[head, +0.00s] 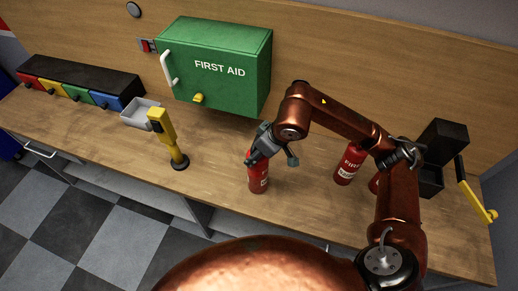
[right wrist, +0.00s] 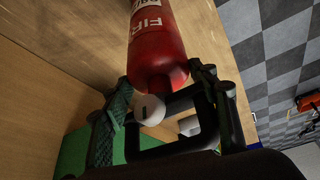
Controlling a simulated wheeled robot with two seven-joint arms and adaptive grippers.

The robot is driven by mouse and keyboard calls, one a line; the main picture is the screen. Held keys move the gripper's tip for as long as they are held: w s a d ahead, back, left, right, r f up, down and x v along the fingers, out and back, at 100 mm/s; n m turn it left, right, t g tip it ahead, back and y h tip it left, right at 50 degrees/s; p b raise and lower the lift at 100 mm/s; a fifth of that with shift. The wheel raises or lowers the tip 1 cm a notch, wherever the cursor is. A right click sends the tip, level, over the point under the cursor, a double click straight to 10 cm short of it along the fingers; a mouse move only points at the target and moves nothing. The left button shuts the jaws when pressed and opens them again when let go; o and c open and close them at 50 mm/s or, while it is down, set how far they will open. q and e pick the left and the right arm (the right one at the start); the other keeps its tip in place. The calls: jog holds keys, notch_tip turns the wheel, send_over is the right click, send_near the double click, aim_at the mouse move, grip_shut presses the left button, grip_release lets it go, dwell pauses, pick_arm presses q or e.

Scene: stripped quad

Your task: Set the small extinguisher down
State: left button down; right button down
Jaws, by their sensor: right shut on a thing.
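The small red extinguisher (head: 258,180) is upright or nearly so over the front part of the wooden counter (head: 215,176). My right gripper (head: 268,150) is shut on its top end, reaching in from the right. In the right wrist view the extinguisher's red body (right wrist: 156,42) with white lettering extends away from the fingers (right wrist: 165,112), and its pale neck part sits between them. I cannot tell whether its base touches the counter. My left gripper is not in view.
A second red extinguisher (head: 348,165) stands to the right, partly behind my arm. A green first aid box (head: 218,68) is on the wall. A yellow post device (head: 163,135) stands left. A black holder with a yellow lever (head: 474,200) is at right. Counter between post and extinguisher is clear.

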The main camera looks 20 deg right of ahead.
jog(key=shift+f, duration=0.75)
jog(key=c, duration=0.8)
grip_release()
jog(key=shift+r, duration=0.3)
jog(key=b+v, duration=0.1)
jog(key=v, duration=1)
jog(key=shift+s+r, duration=0.15)
jog(key=shift+s, duration=0.15)
jog(key=shift+d, duration=0.2)
